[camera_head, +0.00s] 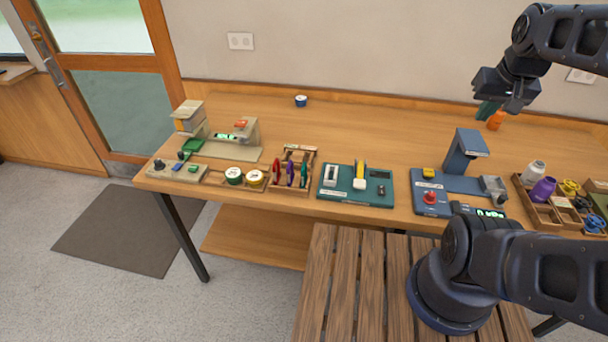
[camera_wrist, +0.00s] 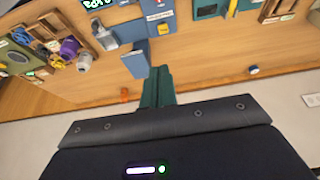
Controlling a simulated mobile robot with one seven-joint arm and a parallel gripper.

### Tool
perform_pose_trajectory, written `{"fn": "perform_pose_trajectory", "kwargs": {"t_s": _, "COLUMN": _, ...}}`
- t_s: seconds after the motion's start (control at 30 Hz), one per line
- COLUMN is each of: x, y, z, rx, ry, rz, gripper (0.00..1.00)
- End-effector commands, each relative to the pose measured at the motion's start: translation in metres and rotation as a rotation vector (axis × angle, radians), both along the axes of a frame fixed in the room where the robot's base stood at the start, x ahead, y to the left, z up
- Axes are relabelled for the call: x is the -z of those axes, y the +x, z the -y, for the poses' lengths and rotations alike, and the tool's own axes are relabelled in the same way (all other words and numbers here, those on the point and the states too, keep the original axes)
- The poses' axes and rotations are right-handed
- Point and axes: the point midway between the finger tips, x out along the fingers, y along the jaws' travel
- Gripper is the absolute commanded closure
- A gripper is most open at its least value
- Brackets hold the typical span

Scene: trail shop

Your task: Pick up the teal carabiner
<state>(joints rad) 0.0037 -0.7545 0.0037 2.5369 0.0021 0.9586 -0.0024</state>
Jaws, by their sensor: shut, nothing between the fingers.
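A small wooden rack (camera_head: 288,187) stands near the front edge of the table, left of the middle in the head view. Several carabiners hang in it. The one at its right (camera_head: 304,171) looks green to teal, and a purple one (camera_head: 291,174) and a red one are beside it. They are too small to tell their shades surely. My gripper (camera_head: 487,110) is raised over the back right of the table, far from the rack. Its teal fingers (camera_wrist: 158,87) are closed together and empty in the wrist view.
A teal tray (camera_head: 355,198) and a blue stand (camera_head: 467,152) are right of the rack. Two tape rolls (camera_head: 244,177) are left of it. An orange object (camera_head: 496,119) stands near my gripper. The table's back middle is mostly clear, with one small roll (camera_head: 301,101).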

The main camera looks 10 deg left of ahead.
Motion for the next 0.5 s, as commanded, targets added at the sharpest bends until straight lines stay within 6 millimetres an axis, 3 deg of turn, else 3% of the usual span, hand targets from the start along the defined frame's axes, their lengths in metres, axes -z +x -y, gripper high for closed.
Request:
{"fn": "perform_pose_trajectory", "kwargs": {"t_s": 0.13, "x": 0.0, "y": 0.0, "z": 0.0, "rx": 0.0, "ry": 0.0, "rz": 0.0, "gripper": 0.98}}
{"fn": "perform_pose_trajectory", "kwargs": {"t_s": 0.3, "x": 0.0, "y": 0.0, "z": 0.0, "rx": 0.0, "ry": 0.0, "rz": 0.0, "gripper": 0.65}}
{"fn": "perform_pose_trajectory", "kwargs": {"t_s": 0.5, "x": 0.0, "y": 0.0, "z": 0.0, "rx": 0.0, "ry": 0.0, "rz": 0.0, "gripper": 0.64}}
